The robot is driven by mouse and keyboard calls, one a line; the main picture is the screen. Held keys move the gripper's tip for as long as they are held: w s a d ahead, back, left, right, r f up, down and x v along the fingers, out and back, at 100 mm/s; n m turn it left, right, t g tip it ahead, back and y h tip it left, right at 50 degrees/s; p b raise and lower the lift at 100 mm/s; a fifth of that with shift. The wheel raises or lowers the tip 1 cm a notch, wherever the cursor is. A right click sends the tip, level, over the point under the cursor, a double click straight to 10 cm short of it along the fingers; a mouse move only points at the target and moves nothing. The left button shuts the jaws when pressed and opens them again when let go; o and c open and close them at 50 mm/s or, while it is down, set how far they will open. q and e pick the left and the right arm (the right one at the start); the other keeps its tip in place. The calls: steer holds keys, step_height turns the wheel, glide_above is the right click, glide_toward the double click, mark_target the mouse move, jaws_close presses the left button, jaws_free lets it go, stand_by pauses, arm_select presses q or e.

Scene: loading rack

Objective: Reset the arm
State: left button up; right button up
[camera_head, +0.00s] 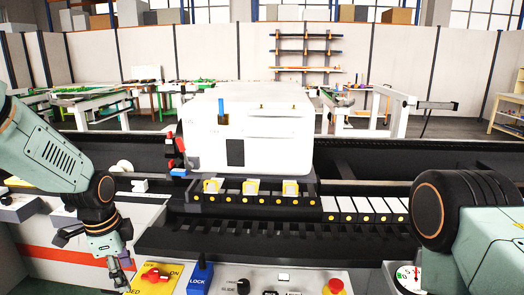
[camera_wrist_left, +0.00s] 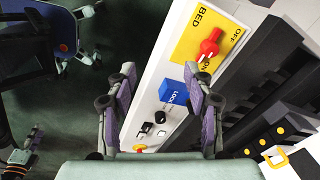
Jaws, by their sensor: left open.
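My left arm (camera_head: 60,155) comes in from the left in the head view and hangs down. Its gripper (camera_head: 120,272) is at the bottom, just left of the yellow plate. In the left wrist view the left gripper (camera_wrist_left: 163,82) has its two purple-sided fingers apart, with nothing between them but the panel beyond. My right arm (camera_head: 455,215) shows at the lower right of the head view, bent, with its gripper out of sight.
The panel's red knob (camera_head: 155,275) on a yellow plate (camera_wrist_left: 190,40) and the blue LOCK switch (camera_head: 200,277) are close to the left gripper. A red button (camera_head: 334,287) is farther right. Behind stands a machine with a white housing (camera_head: 250,130) on black rails.

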arm_select(q)
steer(key=s+d+f+n+t+b, duration=0.2)
steer(key=s+d+f+n, duration=0.1)
steer(key=f+n, duration=0.35)
steer(key=s+d+f+n+t+b, duration=0.1)
steer(key=s+d+f+n, duration=0.3)
steer(key=f, duration=0.4)
steer(key=s+f+n+g+b, duration=0.2)
steer(key=s+f, duration=0.6)
steer(key=s, duration=0.5)
steer(key=s+f+n+g+b, duration=0.2)
steer(key=s+f+b, duration=0.2)
steer(key=s+f, duration=0.4)
steer(key=s, duration=0.5)
steer(key=shift+s+d, duration=0.15)
steer(key=shift+s, duration=0.2)
